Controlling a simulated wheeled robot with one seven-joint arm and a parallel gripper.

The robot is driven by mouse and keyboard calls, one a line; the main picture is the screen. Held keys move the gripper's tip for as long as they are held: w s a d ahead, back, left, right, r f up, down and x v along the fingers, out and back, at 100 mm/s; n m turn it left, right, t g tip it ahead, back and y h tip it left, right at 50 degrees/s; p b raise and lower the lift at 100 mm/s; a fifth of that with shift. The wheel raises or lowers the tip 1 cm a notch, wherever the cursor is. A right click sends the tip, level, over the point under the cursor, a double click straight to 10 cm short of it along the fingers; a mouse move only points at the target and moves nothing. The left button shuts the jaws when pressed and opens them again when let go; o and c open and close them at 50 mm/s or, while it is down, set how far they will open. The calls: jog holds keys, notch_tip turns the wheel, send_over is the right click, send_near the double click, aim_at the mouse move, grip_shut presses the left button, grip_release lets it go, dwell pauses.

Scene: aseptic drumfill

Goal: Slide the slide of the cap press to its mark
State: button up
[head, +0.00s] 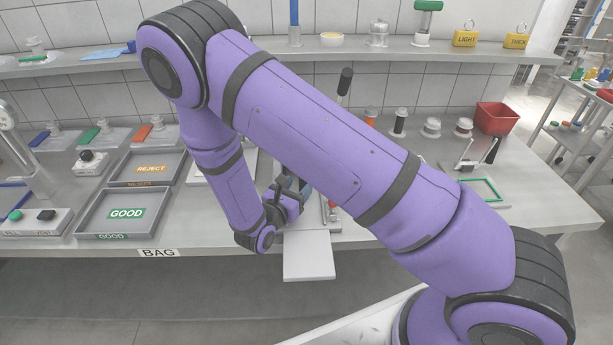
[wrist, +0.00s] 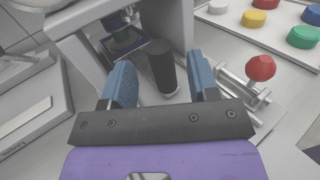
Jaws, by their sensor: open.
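In the wrist view my gripper (wrist: 160,88) is open, with one blue finger on each side of a black upright knob (wrist: 161,68). The knob looks like the handle of the cap press's slide; I cannot tell whether a finger touches it. The press's grey frame (wrist: 75,50) stands behind and left of it. The slide's mark cannot be made out. In the head view my gripper (head: 290,192) is low over the bench's front part, and my arm hides most of the press. A black-gripped lever (head: 345,82) rises behind the arm.
In the wrist view a red ball knob (wrist: 260,68) on a metal rail mechanism stands close to the right finger. A pale plate (head: 308,257) juts past the bench's front edge. The GOOD tray (head: 90,225) and REJECT tray (head: 125,182) lie left; a red bin (head: 497,118) stands right.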

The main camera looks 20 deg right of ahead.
jog(key=shift+x, duration=2.75)
jog(key=shift+c, duration=0.3)
